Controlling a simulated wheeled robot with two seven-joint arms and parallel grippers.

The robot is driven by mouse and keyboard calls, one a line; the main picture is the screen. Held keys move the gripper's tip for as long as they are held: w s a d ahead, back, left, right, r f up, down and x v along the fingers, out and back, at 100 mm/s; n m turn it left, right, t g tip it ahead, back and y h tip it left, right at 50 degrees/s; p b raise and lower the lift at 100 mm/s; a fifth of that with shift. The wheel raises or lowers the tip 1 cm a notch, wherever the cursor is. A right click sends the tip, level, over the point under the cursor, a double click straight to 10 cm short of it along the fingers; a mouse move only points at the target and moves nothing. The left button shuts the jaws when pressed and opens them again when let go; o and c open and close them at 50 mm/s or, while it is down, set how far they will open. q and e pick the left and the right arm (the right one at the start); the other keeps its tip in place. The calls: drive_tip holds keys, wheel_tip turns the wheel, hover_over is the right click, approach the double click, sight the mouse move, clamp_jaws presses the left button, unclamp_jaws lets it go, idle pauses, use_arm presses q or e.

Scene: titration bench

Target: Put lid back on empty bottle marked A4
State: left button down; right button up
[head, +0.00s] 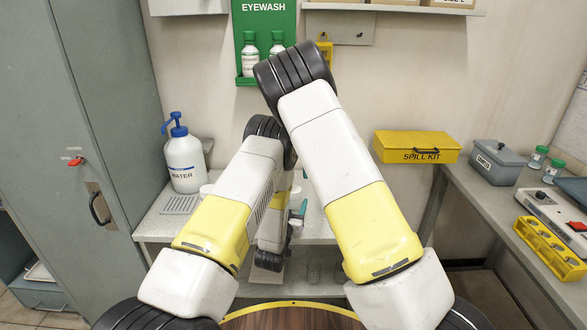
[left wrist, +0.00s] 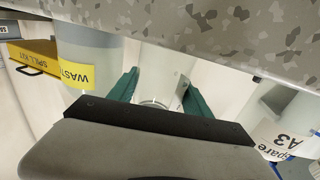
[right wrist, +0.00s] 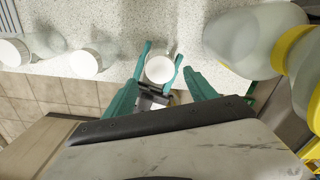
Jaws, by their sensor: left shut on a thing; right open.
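My left gripper (head: 300,210) is low over the bench in the head view, partly hidden by my arms. In the right wrist view its teal fingers (right wrist: 162,52) are shut on a round white lid (right wrist: 160,70). A pale rim of it shows in the left wrist view (left wrist: 155,103). I cannot tell whether a bottle is under it. A bottle labelled Spare A3 (left wrist: 285,140) is near my left gripper. No A4 label is readable.
White-capped bottles (right wrist: 85,63) stand on the speckled bench (right wrist: 130,20). A large translucent container with yellow (right wrist: 240,35) is close to my right gripper. A waste container (left wrist: 85,50) is beside my left gripper. A water bottle (head: 185,160) and spill kit (head: 417,146) stand farther off.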

drive_tip(key=n, duration=0.4)
drive_tip(key=shift+r+n, duration=0.15)
drive_tip(key=shift+n, duration=0.15)
drive_tip(key=n, duration=0.4)
drive_tip(key=shift+r, duration=0.1)
drive_tip(key=n, duration=0.7)
drive_tip(key=shift+r, duration=0.15)
drive_tip(key=n, duration=0.6)
drive_tip(key=shift+r+n, duration=0.2)
drive_tip(key=shift+n, duration=0.2)
drive_tip(key=n, duration=0.6)
drive_tip(key=shift+r+n, duration=0.2)
drive_tip(key=shift+n, duration=0.1)
drive_tip(key=n, duration=0.6)
drive_tip(key=shift+r+n, duration=0.2)
drive_tip(key=shift+n, duration=0.1)
drive_tip(key=n, duration=0.4)
drive_tip(key=shift+r+n, duration=0.15)
drive_tip(key=shift+n, duration=0.15)
drive_tip(key=n, duration=0.4)
drive_tip(key=shift+r, duration=0.15)
drive_tip(key=n, duration=0.5)
drive_tip(key=shift+r+n, duration=0.2)
drive_tip(key=shift+n, duration=0.2)
